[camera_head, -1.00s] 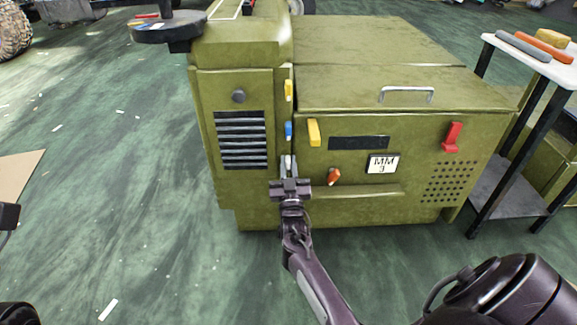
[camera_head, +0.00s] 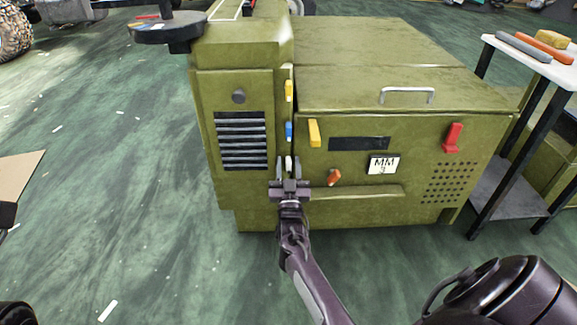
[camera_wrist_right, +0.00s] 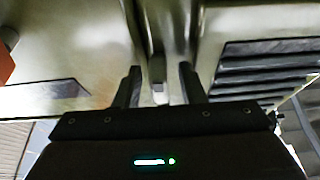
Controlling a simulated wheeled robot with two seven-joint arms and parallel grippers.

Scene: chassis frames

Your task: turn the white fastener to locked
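The white fastener (camera_head: 289,162) sits at the bottom of the vertical column of fasteners beside the seam of the green machine (camera_head: 370,215). My right gripper (camera_head: 289,168) is open at it, with one finger on each side. In the right wrist view the open fingers (camera_wrist_right: 160,85) stand apart, with a small pale piece of the fastener (camera_wrist_right: 160,97) between them. I cannot tell whether either finger touches it. The fastener's lower part is hidden by the gripper. My left gripper is not clearly in view; only dark parts of my left arm show at the left edge.
Above the white fastener are a blue fastener (camera_head: 289,131) and a yellow one (camera_head: 289,90). A second yellow handle (camera_head: 314,132), an orange knob (camera_head: 334,177) and a red handle (camera_head: 452,137) are on the front. A side table (camera_head: 520,60) stands right.

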